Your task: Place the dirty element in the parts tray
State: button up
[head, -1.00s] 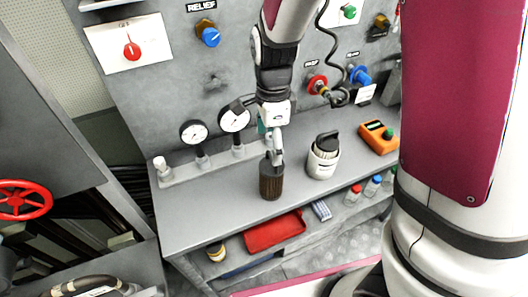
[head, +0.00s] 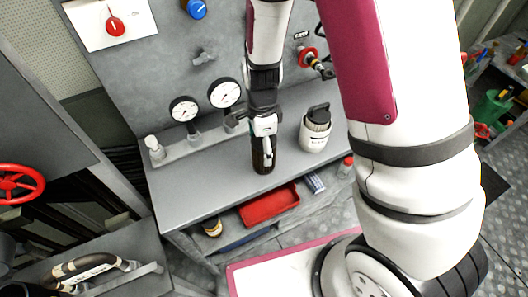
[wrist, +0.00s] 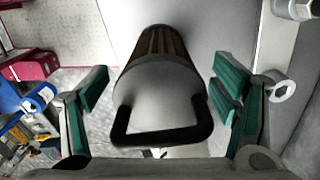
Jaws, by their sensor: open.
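The dirty element (head: 261,165) is a dark brown pleated cylinder standing on the grey bench, partly hidden behind my gripper (head: 264,143) in the head view. In the wrist view the element (wrist: 158,78) has a grey end cap and a black loop handle (wrist: 160,136). It lies between the green-padded fingers of my gripper (wrist: 163,78), which are open with a gap on both sides. The parts tray appears to be the red tray (head: 268,207), on the shelf below the bench top; nothing shows in it.
Two gauges (head: 224,93) rise at the back left. A blue box (head: 315,183) and a yellowish can (head: 212,227) are near the tray. The bench's front left is clear.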

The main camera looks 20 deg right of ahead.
jog(key=shift+c, duration=0.5)
jog(key=c, duration=1.4)
jog(key=shift+o, duration=0.2)
jog(key=shift+r, duration=0.15)
jog(key=shift+r, duration=0.45)
notch_tip(320, 180, up, 2)
jog(key=shift+r, duration=0.1)
jog(key=shift+s+d+r, duration=0.1)
jog(key=shift+s+r, duration=0.1)
jog(key=shift+s, duration=0.45)
jog(key=s+d+r+p, duration=0.1)
jog(key=s+p, duration=0.4)
jog(key=s, duration=0.9)
jog(key=shift+s+d+r, duration=0.15)
jog(key=shift+s+d, duration=0.2)
jog(key=shift+d, duration=0.1)
